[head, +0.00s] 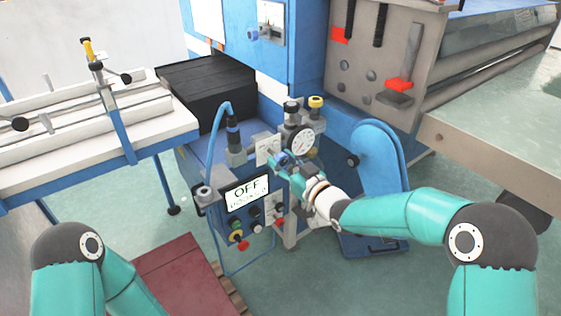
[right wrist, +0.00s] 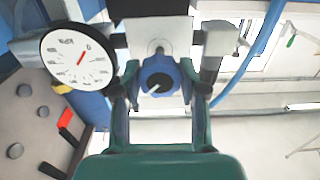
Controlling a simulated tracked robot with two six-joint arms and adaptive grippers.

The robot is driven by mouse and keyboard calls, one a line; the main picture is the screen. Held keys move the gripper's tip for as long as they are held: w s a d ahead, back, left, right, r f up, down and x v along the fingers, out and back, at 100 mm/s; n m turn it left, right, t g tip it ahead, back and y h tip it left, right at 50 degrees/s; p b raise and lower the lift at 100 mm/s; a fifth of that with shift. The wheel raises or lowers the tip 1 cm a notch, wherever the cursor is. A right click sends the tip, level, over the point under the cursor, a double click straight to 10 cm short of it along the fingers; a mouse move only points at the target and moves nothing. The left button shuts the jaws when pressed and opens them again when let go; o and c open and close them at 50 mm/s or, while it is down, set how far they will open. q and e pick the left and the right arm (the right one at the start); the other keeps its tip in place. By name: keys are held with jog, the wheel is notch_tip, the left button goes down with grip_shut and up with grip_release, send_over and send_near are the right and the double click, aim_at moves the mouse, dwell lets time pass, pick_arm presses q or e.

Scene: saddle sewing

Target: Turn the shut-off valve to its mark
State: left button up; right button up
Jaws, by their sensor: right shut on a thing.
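I cannot make out the valve's mark. My left gripper is outside the views; only part of my left arm shows at lower left.
A round pressure gauge (head: 301,142) stands close beside the gripper, with yellow-topped and black fittings above. A control box (head: 247,193) reading "OFF" is to the left, with a blue hose (head: 220,107).

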jog(key=shift+a, duration=0.15)
jog(key=shift+f+n+b, duration=0.25)
jog(key=shift+n+b, duration=0.15)
jog(key=shift+b, duration=0.55)
jog(key=n+b, duration=0.3)
jog(key=b, duration=0.2)
jog(key=n+b, duration=0.4)
jog(key=b, duration=0.1)
jog(key=n+b, duration=0.4)
jog(key=shift+s+f+b, duration=0.1)
jog(key=shift+f+b, duration=0.25)
jog(key=shift+b, duration=0.05)
jog(key=n+b, duration=0.2)
jog(key=n, duration=0.1)
jog(key=shift+a, duration=0.1)
jog(key=shift+n+b, duration=1.05)
jog(key=shift+n, duration=0.55)
jog(key=shift+r, duration=0.1)
jog(key=o, duration=1.2)
jog(key=shift+r, duration=0.1)
jog(key=shift+c, duration=0.2)
jog(key=shift+r, duration=0.1)
